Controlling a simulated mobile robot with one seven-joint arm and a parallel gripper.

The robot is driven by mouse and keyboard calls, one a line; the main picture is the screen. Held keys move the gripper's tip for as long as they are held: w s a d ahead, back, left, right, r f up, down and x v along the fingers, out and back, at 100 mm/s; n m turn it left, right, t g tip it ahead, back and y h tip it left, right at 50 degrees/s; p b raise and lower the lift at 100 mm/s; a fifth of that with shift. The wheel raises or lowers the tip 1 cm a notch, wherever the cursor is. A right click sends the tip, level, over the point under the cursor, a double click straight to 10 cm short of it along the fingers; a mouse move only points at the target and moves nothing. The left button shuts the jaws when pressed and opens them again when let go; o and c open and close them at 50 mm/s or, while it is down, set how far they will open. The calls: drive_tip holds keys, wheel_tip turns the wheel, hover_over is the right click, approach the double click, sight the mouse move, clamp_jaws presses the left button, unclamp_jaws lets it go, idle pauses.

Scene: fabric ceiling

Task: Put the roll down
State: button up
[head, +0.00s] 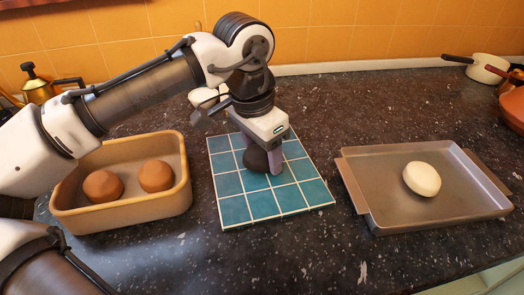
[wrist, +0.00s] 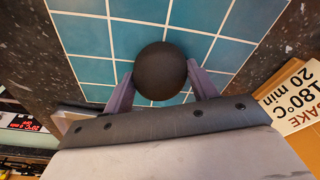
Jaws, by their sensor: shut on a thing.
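A dark brown round roll (head: 254,158) is between the fingers of my gripper (head: 264,162), over the teal tiled board (head: 236,209). In the wrist view the roll (wrist: 160,70) sits between the two purple fingertips, with the blue tiles (wrist: 85,36) behind it. My gripper is shut on the roll. The roll is low over the middle of the board; I cannot tell whether its underside touches the tiles. One finger hides part of it in the head view.
A tan bin (head: 125,213) with two brown rolls (head: 103,186) stands left of the board. A metal tray (head: 384,189) with a white roll (head: 422,178) is at the right. A card reading "BAKE 180°C 20 min" (wrist: 296,97) shows in the wrist view. Tiles around the held roll are bare.

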sight(254, 153)
drive_tip(key=shift+f, duration=0.2)
drive_tip(key=o, duration=1)
wheel_tip(254, 153, up, 12)
drive_tip(key=s+a, duration=0.1)
drive_tip(key=shift+a+p, duration=0.25)
drive_tip(key=shift+p, duration=0.1)
drive_tip(key=shift+s, duration=0.1)
